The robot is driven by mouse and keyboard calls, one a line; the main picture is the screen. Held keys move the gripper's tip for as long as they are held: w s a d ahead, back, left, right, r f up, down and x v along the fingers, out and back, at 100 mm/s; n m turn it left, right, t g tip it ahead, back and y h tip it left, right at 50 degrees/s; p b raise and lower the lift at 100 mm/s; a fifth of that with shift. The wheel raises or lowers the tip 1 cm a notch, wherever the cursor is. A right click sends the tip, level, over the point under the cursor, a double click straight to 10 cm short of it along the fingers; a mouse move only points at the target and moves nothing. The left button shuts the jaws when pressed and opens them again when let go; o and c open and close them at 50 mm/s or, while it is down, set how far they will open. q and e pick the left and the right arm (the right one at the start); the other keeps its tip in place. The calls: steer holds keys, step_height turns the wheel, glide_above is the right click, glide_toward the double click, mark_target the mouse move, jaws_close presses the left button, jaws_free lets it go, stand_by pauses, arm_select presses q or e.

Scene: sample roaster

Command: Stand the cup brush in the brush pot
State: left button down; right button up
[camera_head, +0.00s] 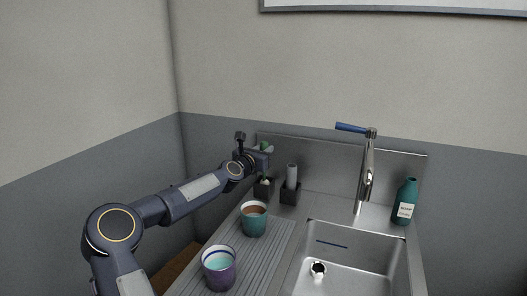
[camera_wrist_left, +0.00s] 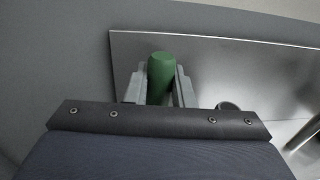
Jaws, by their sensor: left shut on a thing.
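My left gripper (camera_head: 266,149) is at the back left of the sink counter, shut on the green handle of the cup brush (camera_head: 264,145). The handle (camera_wrist_left: 160,76) stands between the two grey fingers in the left wrist view. A small dark square pot (camera_head: 263,191) stands on the counter directly below the gripper. A pale tip, likely the brush head, shows at this pot's mouth. I cannot tell how deep it sits or whether it touches the pot. My right gripper is not in view.
A second dark pot (camera_head: 290,193) holding a grey cylinder (camera_head: 292,173) stands just right. A teal cup (camera_head: 254,222) and a purple cup (camera_head: 219,271) stand on the ribbed drainboard. The sink (camera_head: 360,272), tap (camera_head: 366,180) and teal bottle (camera_head: 406,199) are further right. The steel backsplash is close behind.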

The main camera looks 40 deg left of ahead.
arm_select(q)
steer(key=shift+f, duration=0.1)
steer(key=c, duration=1.2)
jaws_free()
steer(key=shift+o, duration=0.2)
steer(key=b+v, duration=0.2)
steer(key=v, duration=0.5)
steer(key=shift+s, duration=0.45)
